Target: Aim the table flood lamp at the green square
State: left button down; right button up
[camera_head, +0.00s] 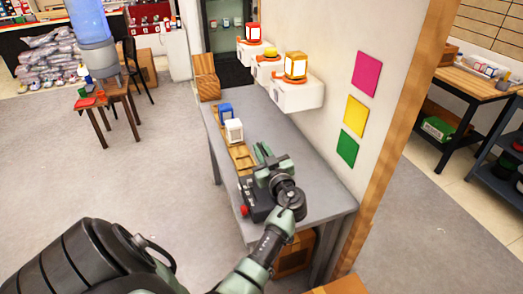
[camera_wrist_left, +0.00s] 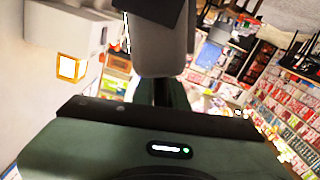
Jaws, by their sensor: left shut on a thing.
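The green square (camera_head: 347,149) is on the wall to the right of the grey table, below a yellow and a pink square. My left gripper (camera_head: 264,154) is over the table's near half, left of the green square and apart from it. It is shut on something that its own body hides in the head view. In the left wrist view a grey rounded block (camera_wrist_left: 160,40) stands in front of the gripper; I cannot tell whether it is part of the flood lamp. A dark device (camera_head: 259,205) with a red knob sits on the table under my wrist. The lamp's aim does not show.
The grey table (camera_head: 318,205) stands against the wall. A blue item (camera_head: 225,112) and a white item (camera_head: 234,131) stand on it by a wooden tray (camera_head: 243,158). An orange lantern (camera_head: 296,65) sits on a white wall box (camera_head: 298,94).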

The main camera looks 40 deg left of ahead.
pick_arm(q)
jog(key=shift+f, duration=0.1)
dwell(0.7)
jog(key=shift+w+d+m+b, duration=0.15)
jog(key=shift+m+b, duration=0.15)
jog(key=shift+b, duration=0.25)
jog(key=w+m+b, duration=0.1)
jog(key=b, duration=0.1)
jog(key=w+d+m+b, duration=0.1)
jog(key=b, duration=0.2)
jog(key=shift+w, duration=0.1)
jog(key=shift+w+d+r, duration=0.15)
jog(key=shift+r, duration=0.2)
jog(key=c, duration=1.5)
grip_release()
